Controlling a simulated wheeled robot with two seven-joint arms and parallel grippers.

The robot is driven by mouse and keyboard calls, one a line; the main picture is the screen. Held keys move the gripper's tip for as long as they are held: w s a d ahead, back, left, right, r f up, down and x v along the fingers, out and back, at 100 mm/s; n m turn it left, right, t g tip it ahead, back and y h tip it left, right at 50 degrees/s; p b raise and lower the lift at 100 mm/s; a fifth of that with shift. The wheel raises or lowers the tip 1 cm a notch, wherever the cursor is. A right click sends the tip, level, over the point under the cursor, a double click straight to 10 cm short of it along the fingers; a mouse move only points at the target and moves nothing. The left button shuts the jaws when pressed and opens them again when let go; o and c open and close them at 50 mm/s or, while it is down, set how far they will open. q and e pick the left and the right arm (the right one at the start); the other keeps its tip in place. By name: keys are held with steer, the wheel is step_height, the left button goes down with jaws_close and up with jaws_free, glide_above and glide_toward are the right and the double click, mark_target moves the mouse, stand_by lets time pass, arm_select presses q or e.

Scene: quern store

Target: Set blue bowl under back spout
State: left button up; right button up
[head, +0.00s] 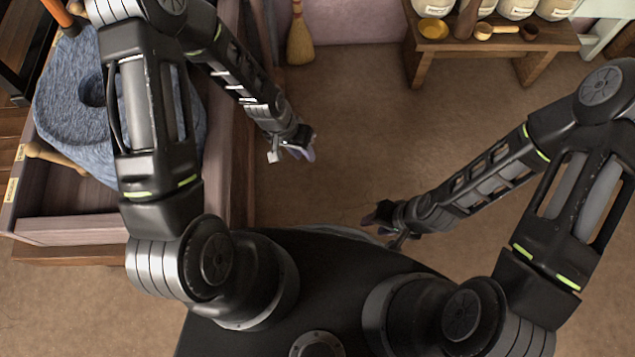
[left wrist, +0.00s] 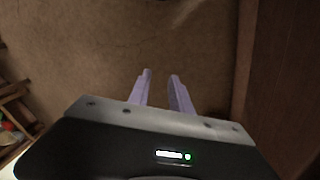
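No blue bowl shows in either view. A blue-grey round millstone (head: 70,100) with a dark centre hole sits in a wooden trough (head: 85,232) at the left, partly hidden by my left arm. I cannot make out a back spout. My left gripper (head: 290,150) is just right of the trough's wall, over the floor. In the left wrist view its two lilac fingers (left wrist: 160,85) are apart with nothing between them. My right gripper (head: 383,228) is low over the floor in front of my base; its fingers look apart and empty.
A wooden bench (head: 490,45) at the back right bears a yellow bowl (head: 433,28), a small ladle (head: 484,31) and several labelled jars (head: 516,8). A broom (head: 300,40) leans at the back wall. The floor (head: 350,130) between trough and bench is clear.

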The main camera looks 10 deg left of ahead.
arm_select(q)
steer(key=s+d+f+n, duration=0.1)
steer(key=s+d, duration=0.2)
steer(key=s, duration=0.4)
steer(key=s+d+f+n+h, duration=0.1)
steer(key=s+d+n, duration=0.1)
steer(key=s+d, duration=0.2)
steer(key=s, duration=0.2)
steer(key=shift+s+d+f, duration=0.2)
steer(key=shift+s+f, duration=0.2)
